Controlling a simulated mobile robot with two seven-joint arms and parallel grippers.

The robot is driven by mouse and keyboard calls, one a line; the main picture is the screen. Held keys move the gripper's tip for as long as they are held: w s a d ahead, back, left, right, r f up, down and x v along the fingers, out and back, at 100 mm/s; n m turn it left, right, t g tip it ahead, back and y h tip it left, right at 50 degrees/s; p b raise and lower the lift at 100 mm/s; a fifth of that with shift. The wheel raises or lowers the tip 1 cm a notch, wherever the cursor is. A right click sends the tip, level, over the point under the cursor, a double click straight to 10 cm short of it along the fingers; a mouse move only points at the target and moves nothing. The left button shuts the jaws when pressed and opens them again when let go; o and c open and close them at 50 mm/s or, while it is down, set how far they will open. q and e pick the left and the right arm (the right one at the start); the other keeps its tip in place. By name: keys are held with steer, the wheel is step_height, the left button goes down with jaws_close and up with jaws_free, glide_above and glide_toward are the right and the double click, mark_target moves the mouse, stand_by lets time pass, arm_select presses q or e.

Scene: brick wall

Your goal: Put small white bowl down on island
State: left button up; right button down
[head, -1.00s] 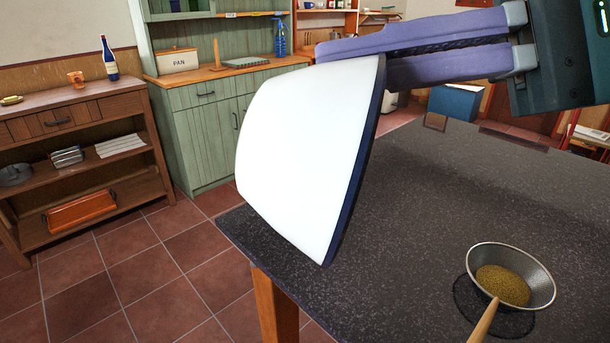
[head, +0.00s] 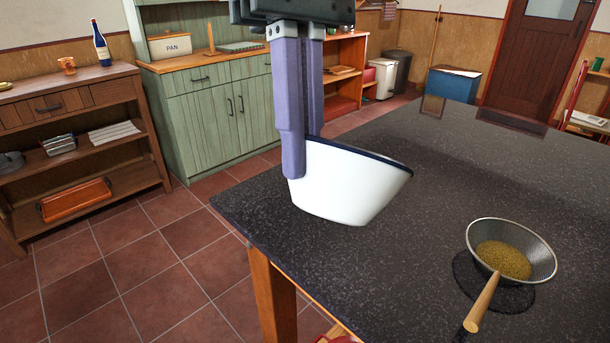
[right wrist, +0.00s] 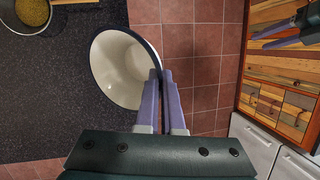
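The small white bowl (head: 350,185) has a dark blue rim. It is tilted over the near left edge of the dark speckled island (head: 400,270). My right gripper (head: 298,165) comes down from above and is shut on the bowl's left wall. In the right wrist view the bowl (right wrist: 118,75) shows its inside, with the fingers (right wrist: 162,80) at its rim, and it overlaps the island's edge. I cannot tell whether its base touches the top. My left gripper is not in the head view; purple and dark parts at the right wrist view's upper right may be it.
A sieve-like pan (head: 512,250) with yellowish grains and a wooden handle sits on the island to the right of the bowl. A green cabinet (head: 215,120) and a wooden shelf (head: 85,135) stand beyond the tiled floor.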

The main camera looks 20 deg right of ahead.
steer(key=w+d+n+t+h, duration=0.1)
steer(key=w+d+f+n+t+h, duration=0.1)
steer(key=d, duration=0.1)
steer(key=d+n+t+h+b, duration=0.1)
steer(key=d, duration=0.1)
steer(key=shift+w+f+n, duration=0.25)
steer(key=shift+w+n, duration=0.15)
steer(key=w+d+r+n+t+h, duration=0.1)
steer(key=w+d+r+t, duration=0.15)
steer(key=d, duration=0.65)
steer(key=shift+t, duration=0.45)
steer(key=f, duration=0.5)
steer(key=f+b, duration=0.1)
steer(key=f, duration=0.4)
steer(key=f+b, duration=0.1)
steer(key=f, duration=0.4)
steer(key=shift+w, duration=0.35)
steer(key=shift+f, duration=2.2)
steer(key=c, duration=1.1)
jaws_free()
steer(key=shift+o, duration=0.2)
